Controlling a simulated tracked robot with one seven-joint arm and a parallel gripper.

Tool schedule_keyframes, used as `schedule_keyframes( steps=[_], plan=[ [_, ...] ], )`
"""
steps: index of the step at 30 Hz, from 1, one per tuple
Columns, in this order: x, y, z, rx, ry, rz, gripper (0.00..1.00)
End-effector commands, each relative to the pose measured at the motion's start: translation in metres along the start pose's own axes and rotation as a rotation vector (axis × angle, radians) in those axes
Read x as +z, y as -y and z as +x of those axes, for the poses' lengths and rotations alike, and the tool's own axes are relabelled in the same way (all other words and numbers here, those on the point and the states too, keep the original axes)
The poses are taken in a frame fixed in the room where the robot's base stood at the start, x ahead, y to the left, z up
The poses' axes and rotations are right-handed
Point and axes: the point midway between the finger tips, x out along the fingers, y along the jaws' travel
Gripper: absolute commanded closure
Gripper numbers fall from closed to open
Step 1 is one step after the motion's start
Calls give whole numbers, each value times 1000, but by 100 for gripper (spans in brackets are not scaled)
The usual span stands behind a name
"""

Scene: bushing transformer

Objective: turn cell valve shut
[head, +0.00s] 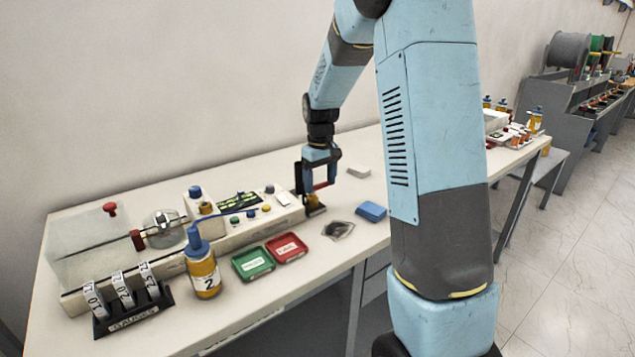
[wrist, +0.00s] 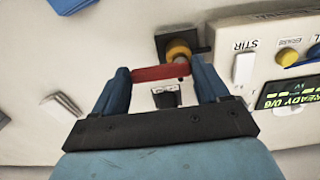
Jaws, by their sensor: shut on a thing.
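The cell valve has a red lever handle (wrist: 158,73) and a yellow round body (wrist: 178,50) on a dark mount, at the end of the white console. In the wrist view my gripper (wrist: 160,71) has its two blue fingers at the two ends of the red lever, shut on it. The lever lies roughly crosswise between the fingers. In the head view my gripper (head: 320,184) points down at the right end of the console, and only a bit of the red lever shows between the fingers.
The white console (head: 235,228) with buttons and a green display lies left of my gripper. In front are a green tray (head: 253,263), a red tray (head: 287,248), a bottle marked 2 (head: 203,270) and a blue block (head: 371,212). A gauge rack (head: 130,316) stands front left.

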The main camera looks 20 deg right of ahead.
Motion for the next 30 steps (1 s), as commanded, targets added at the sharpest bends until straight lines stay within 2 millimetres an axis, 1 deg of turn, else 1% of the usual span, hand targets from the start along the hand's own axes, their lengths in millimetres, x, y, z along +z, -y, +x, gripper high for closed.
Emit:
schedule_keyframes(
  steps=[14,15,22,30],
  plan=[
    [-1,0,0,1,-1,-13,56],
    [-1,0,0,0,-1,-13,22],
    [-1,1,0,0,-1,-12,0],
    [-1,1,-2,0,-2,-12,0]
  ],
)
